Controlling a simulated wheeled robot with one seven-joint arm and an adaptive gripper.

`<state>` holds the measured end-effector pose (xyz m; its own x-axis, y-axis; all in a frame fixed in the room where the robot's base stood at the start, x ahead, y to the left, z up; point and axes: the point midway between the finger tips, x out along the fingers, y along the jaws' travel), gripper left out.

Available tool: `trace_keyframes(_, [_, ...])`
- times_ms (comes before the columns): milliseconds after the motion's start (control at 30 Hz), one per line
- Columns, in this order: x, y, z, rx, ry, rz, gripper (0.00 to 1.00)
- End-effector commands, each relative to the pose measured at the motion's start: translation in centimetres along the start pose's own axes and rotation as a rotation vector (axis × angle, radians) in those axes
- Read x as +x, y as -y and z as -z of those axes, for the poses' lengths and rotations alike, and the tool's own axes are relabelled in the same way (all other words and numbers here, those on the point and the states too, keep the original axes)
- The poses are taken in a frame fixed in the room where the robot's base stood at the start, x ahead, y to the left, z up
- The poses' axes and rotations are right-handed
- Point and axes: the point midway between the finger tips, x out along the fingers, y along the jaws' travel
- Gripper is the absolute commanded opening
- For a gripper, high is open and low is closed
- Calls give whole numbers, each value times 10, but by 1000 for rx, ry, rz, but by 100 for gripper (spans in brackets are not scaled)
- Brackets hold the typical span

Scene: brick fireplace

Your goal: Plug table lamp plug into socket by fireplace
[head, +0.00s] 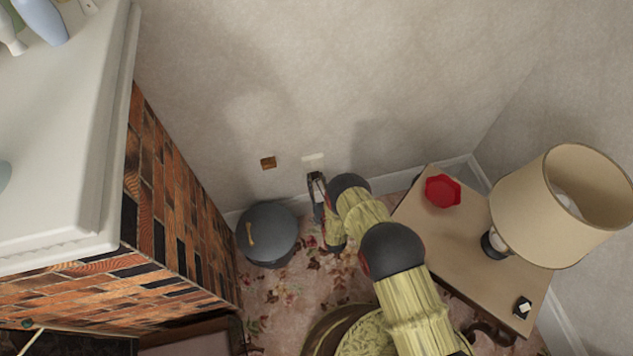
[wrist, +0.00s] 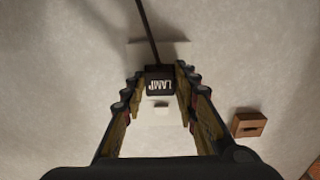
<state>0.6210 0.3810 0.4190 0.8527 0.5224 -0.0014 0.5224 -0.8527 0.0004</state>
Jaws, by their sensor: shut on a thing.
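My gripper (head: 317,181) is at the wall, just below the white socket plate (head: 313,160). In the wrist view my gripper (wrist: 165,76) is shut on a black plug (wrist: 159,85) marked LAMP. A dark cord (wrist: 147,28) runs from the plug to the top of that view. The pale plate (wrist: 133,53) shows behind the plug; I cannot tell whether the plug touches it or is in it. A small white part (wrist: 162,108) shows beside the plug. The table lamp (head: 545,215), with a beige shade, stands on the side table at the right.
A brown wall plate (head: 268,162) is left of the white one and also shows in the wrist view (wrist: 249,124). A grey lidded bin (head: 267,235) stands below. The brick fireplace (head: 165,190) is left. The side table (head: 440,232) holds a red dish (head: 442,191).

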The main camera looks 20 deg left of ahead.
Motion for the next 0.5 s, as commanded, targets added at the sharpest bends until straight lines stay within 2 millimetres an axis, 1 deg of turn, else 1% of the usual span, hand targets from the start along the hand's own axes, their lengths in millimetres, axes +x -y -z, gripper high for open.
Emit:
trace_keyframes(200, [5,0,1,0,-3,0,0])
trace_keyframes(233, [5,0,1,0,-2,0,30])
trace_keyframes(500, [4,0,1,0,-2,0,46])
